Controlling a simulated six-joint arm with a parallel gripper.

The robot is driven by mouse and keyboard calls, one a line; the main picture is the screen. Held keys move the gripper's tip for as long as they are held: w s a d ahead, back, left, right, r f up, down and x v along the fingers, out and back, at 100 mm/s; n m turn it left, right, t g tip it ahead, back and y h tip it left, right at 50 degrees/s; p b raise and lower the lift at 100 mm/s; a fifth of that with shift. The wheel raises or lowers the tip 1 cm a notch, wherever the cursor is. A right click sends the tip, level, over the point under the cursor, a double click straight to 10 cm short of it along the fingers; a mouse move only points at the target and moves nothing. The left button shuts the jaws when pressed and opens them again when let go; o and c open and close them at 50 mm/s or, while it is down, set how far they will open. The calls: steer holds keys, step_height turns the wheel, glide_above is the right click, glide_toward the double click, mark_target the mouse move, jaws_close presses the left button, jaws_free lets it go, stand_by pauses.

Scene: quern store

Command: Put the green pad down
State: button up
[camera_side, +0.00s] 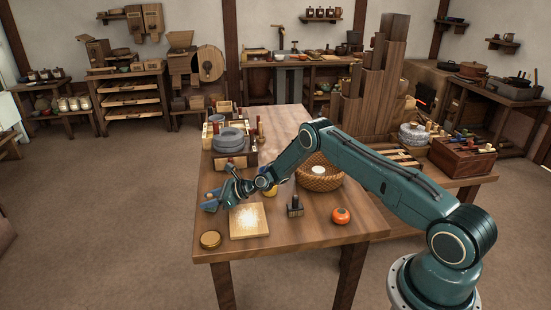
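My gripper (213,202) is over the left edge of the wooden table (290,240), close to a light square board (249,220) with a bright patch on it. Its blue-grey end is small in this view, and I cannot tell whether the fingers are open or shut, or whether something is between them. I cannot pick out a green pad for certain; it may be hidden at the gripper or too small to tell.
A small dark block (295,206), an orange round object (341,216) and a wicker basket (320,178) stand to the right. A grey quern (230,139) stands behind. The front right of the table is clear.

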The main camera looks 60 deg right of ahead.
steer(key=shift+s+r, duration=0.1)
steer(key=shift+r, duration=0.1)
steer(key=shift+v, duration=5.9)
steer(key=shift+a+r+n, duration=0.1)
steer(key=shift+r+n, duration=0.2)
steer(key=s+a+r+n+g+h, duration=0.1)
steer(key=s+a+r+n+g, duration=0.1)
steer(key=s+a+r+n, duration=0.35)
steer(key=s+a+r+n+g+h, duration=0.1)
steer(key=s+a+r+n, duration=0.15)
steer(key=r+n, duration=0.6)
steer(key=s+a+r+n+g+h, duration=0.1)
steer(key=s+a+r+n+g, duration=0.2)
steer(key=r, duration=0.7)
steer(key=s+r+n+h, duration=0.2)
steer(key=s+n, duration=0.4)
steer(key=s, duration=0.9)
steer(key=s+r+n+h, duration=0.2)
steer(key=s+r+n, duration=0.2)
steer(key=s, duration=1.1)
steer(key=shift+s+r+n, duration=0.2)
steer(key=shift+r+n, duration=0.05)
steer(key=shift+n, duration=0.85)
